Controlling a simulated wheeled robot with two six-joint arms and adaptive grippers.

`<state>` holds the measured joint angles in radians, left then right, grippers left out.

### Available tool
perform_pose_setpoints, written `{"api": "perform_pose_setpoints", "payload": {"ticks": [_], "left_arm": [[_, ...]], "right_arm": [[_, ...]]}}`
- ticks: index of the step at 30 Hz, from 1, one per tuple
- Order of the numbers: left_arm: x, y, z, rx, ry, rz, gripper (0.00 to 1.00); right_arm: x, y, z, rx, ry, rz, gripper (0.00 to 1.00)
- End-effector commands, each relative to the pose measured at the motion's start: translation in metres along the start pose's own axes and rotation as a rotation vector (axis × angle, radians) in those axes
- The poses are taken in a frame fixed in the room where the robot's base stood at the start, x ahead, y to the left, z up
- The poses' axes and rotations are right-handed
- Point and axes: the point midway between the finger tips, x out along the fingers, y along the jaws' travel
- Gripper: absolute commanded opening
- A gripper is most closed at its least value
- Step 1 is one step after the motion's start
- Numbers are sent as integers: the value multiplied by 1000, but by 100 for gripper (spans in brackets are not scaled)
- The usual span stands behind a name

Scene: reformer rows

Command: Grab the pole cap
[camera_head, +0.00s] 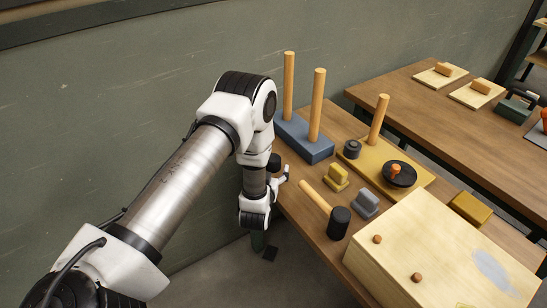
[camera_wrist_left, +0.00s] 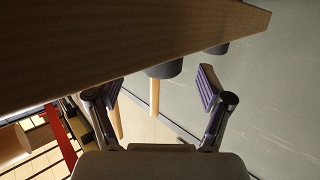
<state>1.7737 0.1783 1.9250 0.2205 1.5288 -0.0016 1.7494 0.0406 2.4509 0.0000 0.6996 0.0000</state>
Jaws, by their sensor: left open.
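A short dark cylinder (camera_head: 352,149), which may be the pole cap, sits on the yellow base (camera_head: 412,170) near the foot of its wooden pole (camera_head: 379,118). I cannot be sure that it is the cap. My left gripper (camera_head: 285,174) is at the table's left edge, left of the yellow base and apart from the cylinder. In the left wrist view, my left gripper's fingers (camera_wrist_left: 160,88) are spread. A dark round piece with a wooden rod (camera_wrist_left: 154,95) shows between them in the picture, apparently beyond them. My right gripper is not in view.
Two poles stand on a blue base (camera_head: 305,140). A black disc with an orange knob (camera_head: 396,171), small yellow (camera_head: 335,178) and grey (camera_head: 365,204) blocks, and a mallet (camera_head: 338,222) lie nearby. A large wooden box (camera_head: 440,260) fills the near right. The wall is close behind my arm.

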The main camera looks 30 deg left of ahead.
Motion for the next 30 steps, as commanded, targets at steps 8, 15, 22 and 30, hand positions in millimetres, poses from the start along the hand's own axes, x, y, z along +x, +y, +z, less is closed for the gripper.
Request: {"api": "perform_pose_setpoints", "payload": {"ticks": [8, 15, 22, 30], "left_arm": [[38, -2, -3, -1, 1, 0, 79], [38, -2, -2, 0, 0, 0, 55], [38, -2, -2, 0, 0, 0, 15], [38, -2, -1, -1, -1, 0, 15]], "right_arm": [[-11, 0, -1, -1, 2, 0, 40], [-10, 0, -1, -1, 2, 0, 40], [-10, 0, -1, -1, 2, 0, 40], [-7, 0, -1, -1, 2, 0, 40]]}}
